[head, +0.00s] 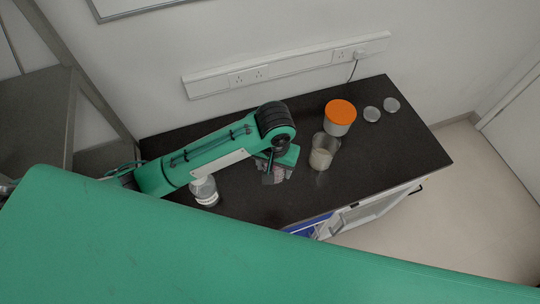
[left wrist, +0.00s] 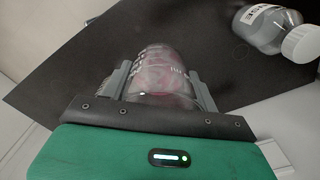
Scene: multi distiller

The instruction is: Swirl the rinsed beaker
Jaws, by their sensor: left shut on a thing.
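My left gripper (left wrist: 158,85) is shut on a clear glass beaker (left wrist: 160,68) with white markings and something pinkish inside. The beaker lies between the two grey fingers in the left wrist view. In the head view my left gripper (head: 270,172) is over the middle of the dark bench, with the beaker (head: 279,172) mostly hidden by the gripper. I cannot tell whether the beaker touches the bench. My right gripper is not in view.
The dark bench (head: 390,150) holds a glass container with pale contents (head: 322,152), an orange-lidded jar (head: 340,112), two small round discs (head: 372,114) and a labelled bottle (head: 205,192), also in the left wrist view (left wrist: 265,28). A socket strip (head: 285,68) runs along the wall.

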